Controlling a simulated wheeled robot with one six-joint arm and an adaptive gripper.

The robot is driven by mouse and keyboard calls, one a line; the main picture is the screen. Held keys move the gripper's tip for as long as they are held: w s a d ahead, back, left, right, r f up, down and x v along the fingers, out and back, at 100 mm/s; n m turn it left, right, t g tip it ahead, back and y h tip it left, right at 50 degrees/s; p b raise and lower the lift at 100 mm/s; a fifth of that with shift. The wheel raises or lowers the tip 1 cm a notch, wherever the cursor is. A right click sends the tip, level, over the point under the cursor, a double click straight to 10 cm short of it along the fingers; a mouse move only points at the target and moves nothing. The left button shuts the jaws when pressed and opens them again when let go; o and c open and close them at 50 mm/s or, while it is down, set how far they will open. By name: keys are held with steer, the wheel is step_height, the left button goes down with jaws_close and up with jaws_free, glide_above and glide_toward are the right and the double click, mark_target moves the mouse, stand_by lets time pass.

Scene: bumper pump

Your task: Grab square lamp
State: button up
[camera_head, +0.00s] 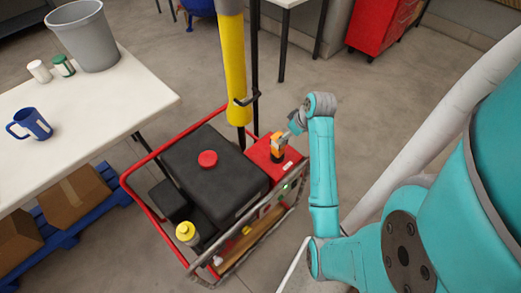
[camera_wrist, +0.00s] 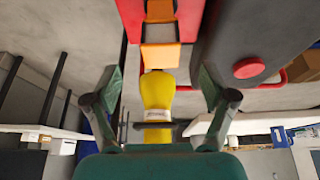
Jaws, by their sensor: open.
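An orange block-shaped object with a dark part, which looks like the square lamp (camera_head: 278,148), stands on the red box of the cart. In the wrist view its orange and grey body (camera_wrist: 160,57) is at the upper middle, just beyond the fingertips. My gripper (camera_wrist: 160,88) has its two fingers spread wide to either side, with nothing held between them. In the head view my gripper (camera_head: 296,122) is just above and to the right of the lamp. I cannot tell whether it touches it.
The red-framed cart holds a black tank with a red cap (camera_head: 207,158) and a yellow-topped bottle (camera_head: 187,232). A yellow post (camera_head: 234,70) rises close behind the lamp. A white table (camera_head: 100,105) with a blue mug (camera_head: 32,123) and grey bin (camera_head: 85,37) is at left.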

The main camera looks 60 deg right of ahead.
mark_target(278, 147)
steer(key=x, duration=1)
steer(key=shift+w, duration=0.3)
steer(key=shift+r, duration=0.1)
jaws_close()
